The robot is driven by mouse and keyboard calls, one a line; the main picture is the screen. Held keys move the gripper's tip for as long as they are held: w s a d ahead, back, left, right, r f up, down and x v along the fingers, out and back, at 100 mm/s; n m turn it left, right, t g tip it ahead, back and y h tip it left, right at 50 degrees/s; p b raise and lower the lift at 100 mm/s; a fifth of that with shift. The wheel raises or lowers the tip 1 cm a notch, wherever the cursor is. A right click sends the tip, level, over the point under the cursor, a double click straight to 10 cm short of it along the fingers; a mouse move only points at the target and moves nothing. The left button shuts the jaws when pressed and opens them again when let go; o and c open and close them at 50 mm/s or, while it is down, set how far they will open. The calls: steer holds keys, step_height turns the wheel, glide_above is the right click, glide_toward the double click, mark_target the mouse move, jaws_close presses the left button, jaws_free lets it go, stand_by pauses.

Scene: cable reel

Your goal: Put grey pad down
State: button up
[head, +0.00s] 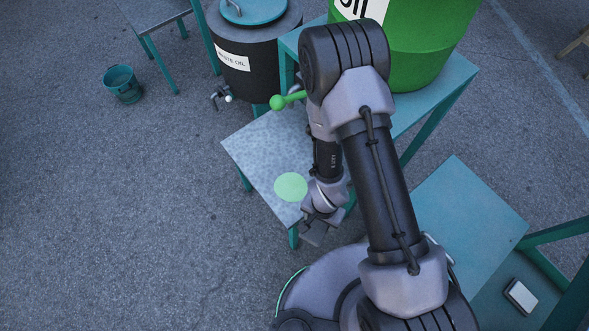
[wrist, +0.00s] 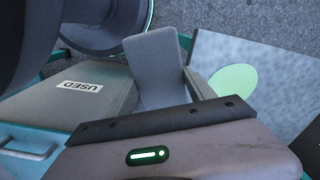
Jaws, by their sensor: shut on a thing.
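The grey pad (wrist: 153,62) is a flat grey slab that stands out beyond my gripper in the wrist view. My gripper (wrist: 175,88) is shut on it; the grip itself is partly hidden by the gripper body. In the head view my gripper (head: 318,222) is at the front corner of the small metal-topped table (head: 258,150), with a grey piece at its end that is probably the pad. A pale green disc (head: 291,187) lies on that table, just left of my gripper. The disc also shows in the wrist view (wrist: 235,80), right of the pad and apart from it.
A grey surface labelled USED (wrist: 85,87) lies left in the wrist view. A black waste oil drum (head: 250,50) and a green drum (head: 425,45) stand behind the table. A green-knobbed tap (head: 288,99) overhangs its back. A teal bucket (head: 122,84) stands on open ground.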

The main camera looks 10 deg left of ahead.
mark_target(291, 187)
steer(key=w+a, duration=0.2)
steer(key=w+a+b, duration=0.1)
steer(key=w+a, duration=0.1)
steer(key=w+a+f+b, duration=0.1)
steer(key=w+a, duration=0.1)
steer(key=shift+w+a, duration=0.1)
steer(key=shift+w, duration=0.3)
steer(key=w+a+p, duration=0.1)
steer(key=p, duration=0.1)
steer(key=r+p, duration=0.1)
steer(key=p, duration=0.1)
steer(key=shift+w+a+r, duration=0.15)
steer(key=shift+w+a, duration=0.2)
steer(key=w+a+f+b, duration=0.2)
steer(key=w+a+b, duration=0.1)
steer(key=shift+w, duration=0.1)
steer(key=f+b, duration=0.1)
steer(key=f, duration=0.1)
steer(key=f+b, duration=0.1)
steer(key=b, duration=0.1)
steer(key=shift+w+a+f, duration=0.2)
steer(key=shift+f, duration=0.15)
steer(key=shift+r, duration=0.2)
steer(key=o, duration=1.4)
steer(key=shift+f, duration=0.1)
